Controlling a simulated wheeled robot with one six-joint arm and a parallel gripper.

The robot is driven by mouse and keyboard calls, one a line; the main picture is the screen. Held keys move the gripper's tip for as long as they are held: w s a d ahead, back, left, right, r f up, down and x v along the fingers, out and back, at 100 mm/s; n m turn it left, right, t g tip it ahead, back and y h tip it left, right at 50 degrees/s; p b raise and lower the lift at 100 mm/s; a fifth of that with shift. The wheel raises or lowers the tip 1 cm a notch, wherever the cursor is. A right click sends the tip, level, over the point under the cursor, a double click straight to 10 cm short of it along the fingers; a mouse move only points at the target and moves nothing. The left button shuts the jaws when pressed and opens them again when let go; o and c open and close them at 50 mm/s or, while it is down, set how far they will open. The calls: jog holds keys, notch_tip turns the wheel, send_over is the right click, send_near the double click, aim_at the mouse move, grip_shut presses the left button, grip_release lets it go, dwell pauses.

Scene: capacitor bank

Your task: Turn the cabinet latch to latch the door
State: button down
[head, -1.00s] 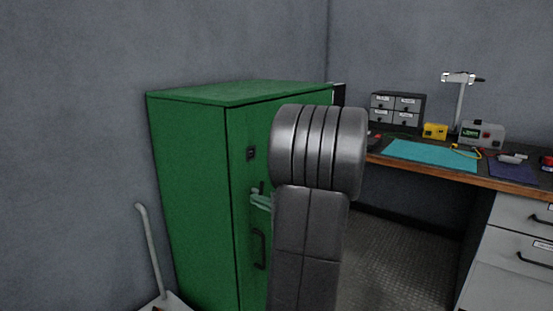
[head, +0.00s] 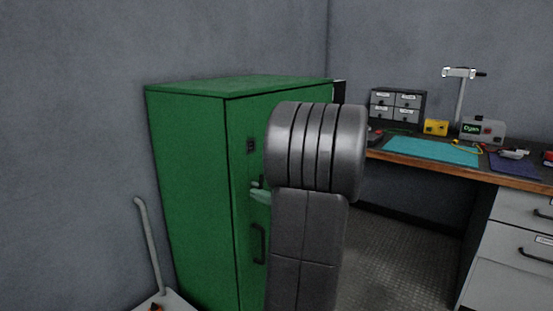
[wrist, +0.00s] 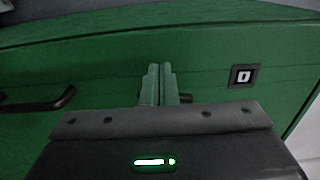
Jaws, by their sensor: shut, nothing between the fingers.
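The green cabinet (head: 187,190) stands against the wall in the head view, and its door looks flush with the frame. A small dark latch (head: 261,181) sits on the door between a black square plate and the handle. In the wrist view part of the latch (wrist: 186,98) shows just right of my fingers; the rest is hidden behind them. My gripper (wrist: 158,84) is shut and empty, with its pale green fingers pointing at the door beside the latch. In the head view my gripper (head: 259,191) is partly hidden by my arm. I cannot tell whether the fingers touch the latch.
The black door handle (head: 260,243) is below the latch; in the wrist view the handle (wrist: 40,102) lies left. The black plate (wrist: 243,76) lies right. A workbench (head: 450,168) with tools stands at the right. A grey bent rod (head: 150,247) stands left of the cabinet.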

dwell(0.3)
jog(key=v, duration=0.6)
jog(key=shift+s+a+b, duration=0.25)
jog(key=shift+s+b, duration=0.1)
jog(key=shift+b, duration=0.1)
